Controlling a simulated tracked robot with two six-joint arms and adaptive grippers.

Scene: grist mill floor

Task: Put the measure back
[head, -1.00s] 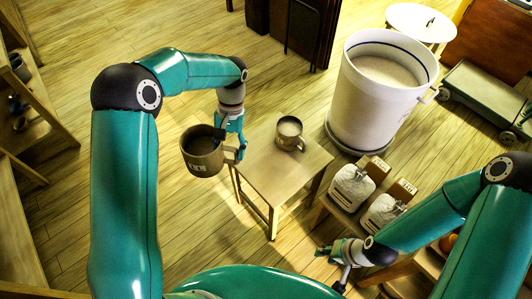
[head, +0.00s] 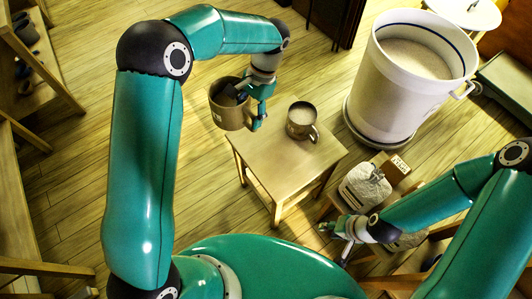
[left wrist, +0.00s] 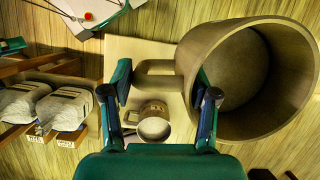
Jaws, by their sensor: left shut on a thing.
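My left gripper (head: 262,112) is shut on the handle of a large brown measure (head: 228,117) and holds it upright in the air beside the far left edge of a small wooden table (head: 270,165). In the left wrist view the large measure (left wrist: 290,75) fills the right side, its handle (left wrist: 155,73) lies between the fingers (left wrist: 165,88), and its inside looks empty. A smaller brown measure (head: 301,123) with pale contents stands upright on the table, apart from the gripper. My right gripper (head: 344,232) is low at the front, away from both; its jaws are too small to read.
A big white tub (head: 400,95) of pale meal stands behind the table on the right. Filled sacks (head: 362,187) rest on a low wooden stand right of the table. Wooden shelving (head: 30,75) is at the left. The floor between shelving and table is clear.

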